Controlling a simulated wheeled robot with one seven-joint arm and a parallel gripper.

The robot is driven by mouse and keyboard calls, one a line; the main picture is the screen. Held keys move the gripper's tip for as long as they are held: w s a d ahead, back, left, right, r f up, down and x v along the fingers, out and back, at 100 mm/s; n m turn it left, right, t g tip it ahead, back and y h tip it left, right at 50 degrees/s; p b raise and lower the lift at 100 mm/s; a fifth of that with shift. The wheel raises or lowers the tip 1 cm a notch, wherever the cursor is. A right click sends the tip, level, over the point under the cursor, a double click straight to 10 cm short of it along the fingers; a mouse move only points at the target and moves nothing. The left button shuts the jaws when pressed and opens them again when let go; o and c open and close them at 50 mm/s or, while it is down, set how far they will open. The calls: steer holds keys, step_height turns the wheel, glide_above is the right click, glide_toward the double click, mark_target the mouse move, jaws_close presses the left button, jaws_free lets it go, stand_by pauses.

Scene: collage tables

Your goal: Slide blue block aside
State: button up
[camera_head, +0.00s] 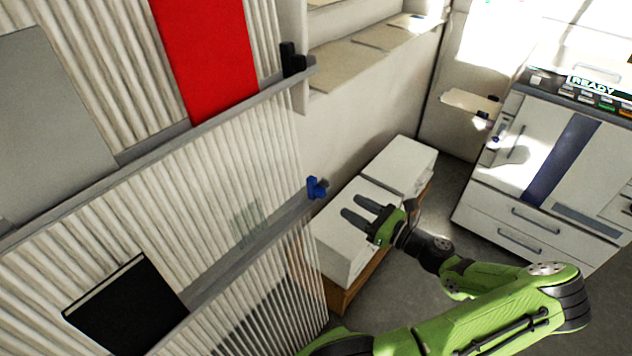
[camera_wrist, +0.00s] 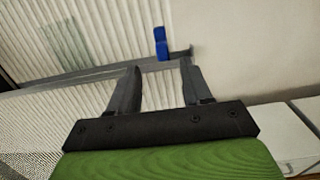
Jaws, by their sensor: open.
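The blue block (camera_head: 316,188) sits at the right end of the lower grey rail on the ribbed panel. In the wrist view the blue block (camera_wrist: 161,44) appears just beyond the fingertips, near the rail's end. My gripper (camera_head: 357,208) is open and empty, to the right of the block and a little lower in the head view, apart from it. In the wrist view my gripper (camera_wrist: 160,68) has its two dark fingers spread, with the block showing above the gap between them.
A black book-like panel (camera_head: 126,306) and a red panel (camera_head: 207,58) are at the ribbed wall. White boxes (camera_head: 350,236) stand below my gripper. A large printer (camera_head: 560,150) is at right. The lower rail (camera_head: 250,245) is clear left of the block.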

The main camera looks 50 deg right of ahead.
mark_target(324, 190)
steer(key=w, duration=0.4)
steer(key=w+b, duration=0.1)
steer(key=w, duration=0.4)
steer(key=w+a+b, duration=0.1)
steer(key=w, duration=0.3)
steer(key=shift+w+f, duration=0.1)
steer(key=shift+w, duration=0.05)
jaws_close()
